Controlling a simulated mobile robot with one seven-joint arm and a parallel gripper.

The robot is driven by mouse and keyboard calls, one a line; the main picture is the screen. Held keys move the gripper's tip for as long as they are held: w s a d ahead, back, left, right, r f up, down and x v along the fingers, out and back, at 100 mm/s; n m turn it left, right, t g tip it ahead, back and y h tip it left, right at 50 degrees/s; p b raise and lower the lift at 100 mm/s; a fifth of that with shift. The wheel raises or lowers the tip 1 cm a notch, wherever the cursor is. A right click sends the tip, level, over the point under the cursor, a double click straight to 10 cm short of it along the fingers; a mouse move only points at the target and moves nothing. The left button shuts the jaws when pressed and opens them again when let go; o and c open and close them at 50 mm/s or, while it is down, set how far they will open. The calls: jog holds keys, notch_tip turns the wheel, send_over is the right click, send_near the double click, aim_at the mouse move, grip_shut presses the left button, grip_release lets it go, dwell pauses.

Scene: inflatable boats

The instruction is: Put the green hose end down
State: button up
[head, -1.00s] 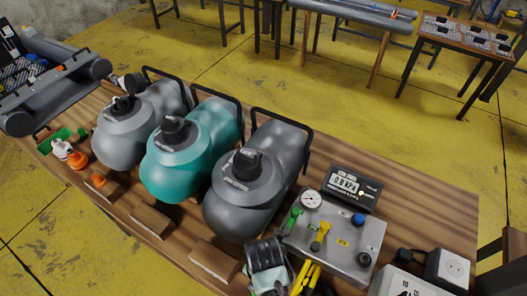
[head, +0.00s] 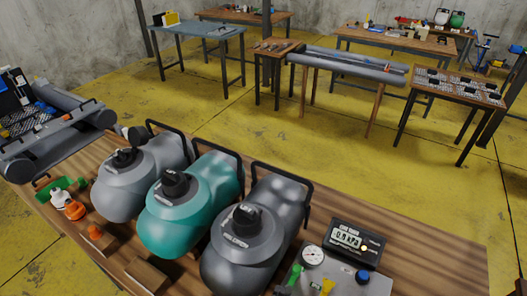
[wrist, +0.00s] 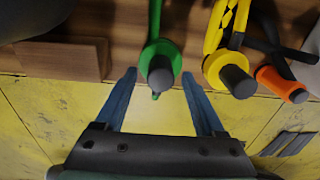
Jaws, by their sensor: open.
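The green hose end (wrist: 159,52) shows in the wrist view as a green collar with a dark round tip, on a green tube running up the picture. It lies at the front edge of the wooden table. My gripper (wrist: 158,74) has its two blue fingers spread wide, with the dark tip in line with the gap between them. No finger is seen closed on it. My gripper does not show in the head view. I cannot tell whether the green piece on the gauge box (head: 289,277) in the head view is the same hose end.
A yellow fitting (wrist: 228,72) and an orange-ended one (wrist: 280,83) lie right of the green one; a wooden block (wrist: 58,58) is at left. In the head view, grey and teal pumps (head: 186,215) fill the table, with a pressure display (head: 355,243) to their right.

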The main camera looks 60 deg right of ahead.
notch_tip(320, 180, up, 10)
jog(key=shift+f, duration=0.2)
jog(key=w+d+r+m+t+h, duration=0.2)
jog(key=w+r+m+t+h, duration=0.5)
jog(key=w+r, duration=1.2)
jog(key=w+a+r+m+t+y, duration=0.1)
jog(key=w+a+r+t, duration=0.25)
jog(key=r, duration=0.35)
jog(key=w+a+r+m+t+y, duration=0.1)
jog(key=w+a+r+m+t, duration=0.2)
jog(key=r, duration=0.4)
jog(key=a+r+m+t+y, duration=0.1)
jog(key=a+r+m+t, duration=0.35)
jog(key=r, duration=1.05)
jog(key=s+a+r+m+t+y, duration=0.1)
jog(key=s+a+r+t, duration=0.3)
jog(key=r, duration=0.4)
jog(key=s+a+r+m+t+y, duration=0.2)
jog(key=s+a+r+t+y, duration=0.1)
jog(key=s+a+r+t, duration=0.2)
notch_tip(320, 180, up, 4)
jog(key=shift+s+r, duration=0.1)
jog(key=shift+s, duration=0.9)
